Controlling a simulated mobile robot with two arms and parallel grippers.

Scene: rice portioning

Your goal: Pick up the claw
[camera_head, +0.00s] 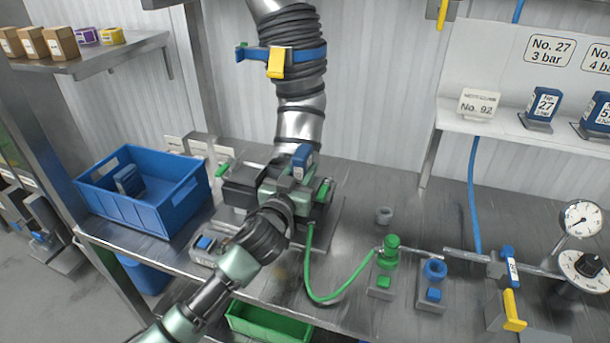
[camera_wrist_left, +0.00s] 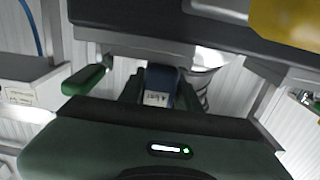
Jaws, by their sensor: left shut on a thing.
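My left gripper (camera_head: 298,172) reaches in over the bench, above a grey-green machine. It is shut on a small blue block with a white label (camera_head: 303,156), which stands up at its tip. In the left wrist view the blue block (camera_wrist_left: 160,86) sits between the dark fingers; its label is too small to read. I cannot tell for sure that this block is the claw, or whether it still touches the machine behind it. My forearm and wrist hide much of the machine. My right gripper is not in view.
A blue bin (camera_head: 112,207) holding a dark blue item stands at left. A green hose (camera_head: 338,296) runs from the machine to a green fitting (camera_head: 390,251). A thick ribbed duct (camera_head: 300,65) hangs close behind. Blue labelled blocks (camera_head: 543,105) stand on the right shelf.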

